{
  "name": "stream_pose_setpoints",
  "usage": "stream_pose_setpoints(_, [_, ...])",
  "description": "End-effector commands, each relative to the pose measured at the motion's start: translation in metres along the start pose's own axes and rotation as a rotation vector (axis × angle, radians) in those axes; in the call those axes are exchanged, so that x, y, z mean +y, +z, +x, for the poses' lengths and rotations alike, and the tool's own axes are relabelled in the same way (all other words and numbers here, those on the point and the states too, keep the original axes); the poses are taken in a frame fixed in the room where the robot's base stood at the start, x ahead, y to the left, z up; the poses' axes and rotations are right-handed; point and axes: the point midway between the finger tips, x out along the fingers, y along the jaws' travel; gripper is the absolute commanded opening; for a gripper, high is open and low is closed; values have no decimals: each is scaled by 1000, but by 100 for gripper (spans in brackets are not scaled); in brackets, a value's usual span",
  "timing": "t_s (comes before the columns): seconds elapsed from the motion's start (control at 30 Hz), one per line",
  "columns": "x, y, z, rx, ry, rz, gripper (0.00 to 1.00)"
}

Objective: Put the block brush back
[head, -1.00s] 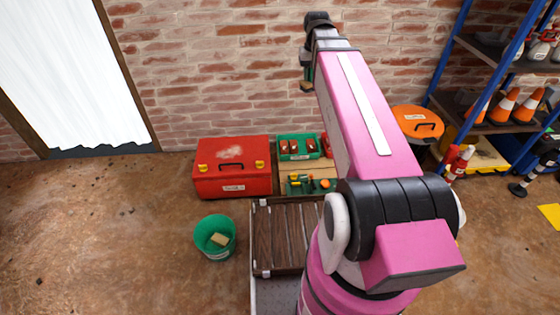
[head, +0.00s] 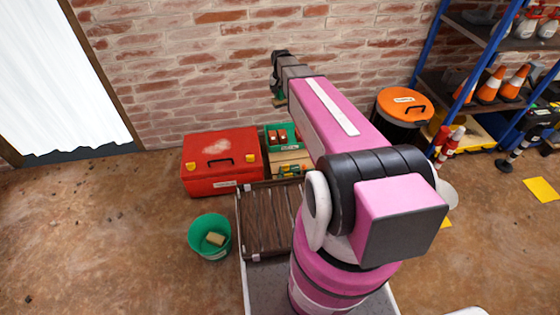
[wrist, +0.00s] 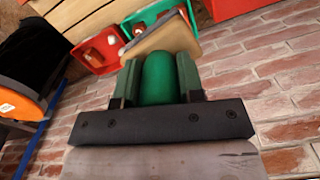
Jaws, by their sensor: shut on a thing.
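My gripper (wrist: 160,80) is shut on the green handle (wrist: 158,76) of the block brush in the wrist view. The brush's tan block (wrist: 165,40) sticks out beyond the fingers. In the head view my gripper (head: 278,99) is small and dark, held up in front of the brick wall, above the crates. The brush is too small there to make out clearly. A green tray (head: 271,141) with red-topped items stands below, and its green edge (wrist: 185,8) seems to show behind the brush in the wrist view.
A red toolbox (head: 222,172) stands left of the green tray. A green bucket (head: 205,246) with a tan block inside is on the floor. An orange-lidded bin (head: 405,105) and a blue-framed shelf (head: 440,60) are at right. Open floor lies at left.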

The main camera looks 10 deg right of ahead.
Motion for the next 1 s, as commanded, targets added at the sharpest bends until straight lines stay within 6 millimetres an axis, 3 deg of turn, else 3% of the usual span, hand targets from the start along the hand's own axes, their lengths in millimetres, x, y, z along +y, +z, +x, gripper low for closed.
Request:
stream_pose_setpoints(0.03, [-2, -7, 20, -4, 1, 12, 13])
stream_pose_setpoints(0.3, [-5, -23, 117, -3, 2, 86, 13])
stream_pose_setpoints(0.7, [-5, -25, 262, -2, 4, 188, 13])
stream_pose_setpoints(0.83, [-4, -21, 293, -1, 3, 211, 13])
stream_pose_setpoints(1.0, [-3, -18, 313, 0, 3, 226, 13])
